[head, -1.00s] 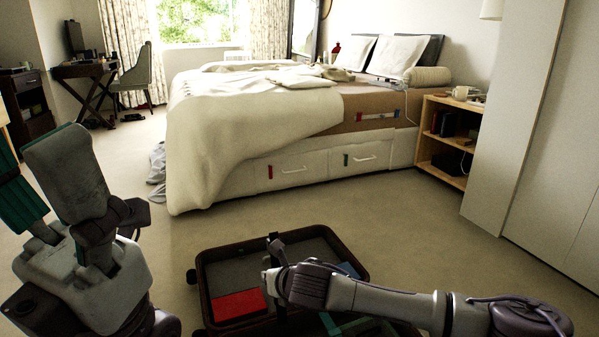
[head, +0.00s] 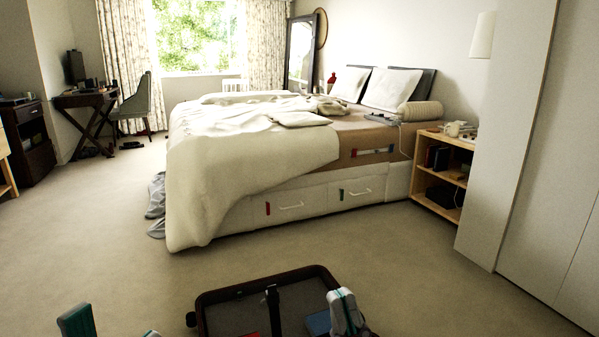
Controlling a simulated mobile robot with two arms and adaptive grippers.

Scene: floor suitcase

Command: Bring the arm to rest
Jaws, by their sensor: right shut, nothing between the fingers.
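My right gripper (head: 343,312) shows at the bottom, right of centre, as pale fingers with teal between them. It is shut and empty, pointing up in front of the right part of the open suitcase (head: 240,292). My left gripper (head: 112,328) shows only as two fingertips at the bottom left edge, set apart with carpet between them, left of the suitcase. It looks open and empty. The rest of both arms is out of view.
The dark-rimmed suitcase lies on the carpet, cut off below, with a blue item (head: 318,323) and a red item inside. A bed (head: 250,190) with drawers stands beyond. A wooden shelf (head: 440,190) and tall white cabinet (head: 510,150) stand right.

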